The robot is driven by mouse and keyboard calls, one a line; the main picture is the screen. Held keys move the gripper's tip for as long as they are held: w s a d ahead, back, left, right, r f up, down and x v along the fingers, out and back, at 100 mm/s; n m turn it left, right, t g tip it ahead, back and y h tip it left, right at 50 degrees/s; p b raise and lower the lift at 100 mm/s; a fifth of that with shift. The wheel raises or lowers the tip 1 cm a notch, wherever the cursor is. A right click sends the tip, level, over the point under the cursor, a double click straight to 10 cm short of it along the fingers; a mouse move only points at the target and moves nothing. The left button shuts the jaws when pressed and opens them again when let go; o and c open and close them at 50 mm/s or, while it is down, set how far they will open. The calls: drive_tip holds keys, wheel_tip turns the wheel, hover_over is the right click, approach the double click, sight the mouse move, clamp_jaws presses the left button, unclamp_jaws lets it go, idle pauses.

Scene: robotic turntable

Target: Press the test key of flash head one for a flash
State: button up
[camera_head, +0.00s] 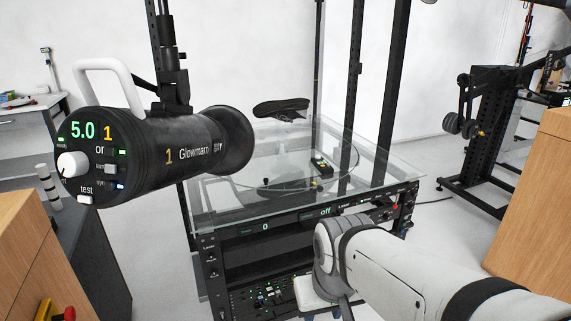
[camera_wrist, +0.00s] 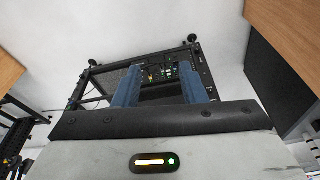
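Flash head one (camera_head: 165,155) is a black cylinder with a white handle on top, marked "1 Glowmann", at the left of the head view. Its round back panel faces me, with a lit "5.0 1" readout and a white knob (camera_head: 72,164). The test key (camera_head: 85,200) is a small pale button at the panel's bottom, under the word "test". My gripper (camera_wrist: 160,72) shows in the wrist view with its two blue fingers apart and nothing between them. In the head view my arm is at lower right, well away from the flash head, and the fingers cannot be made out.
A glass-topped turntable rig (camera_head: 300,215) stands in the middle, with a small dark device (camera_head: 320,166) on it. Dark posts rise behind it. Wooden cabinets (camera_head: 540,200) stand at the right and lower left. A red button (camera_head: 69,313) is at the lower left.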

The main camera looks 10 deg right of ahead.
clamp_jaws()
idle(1.4)
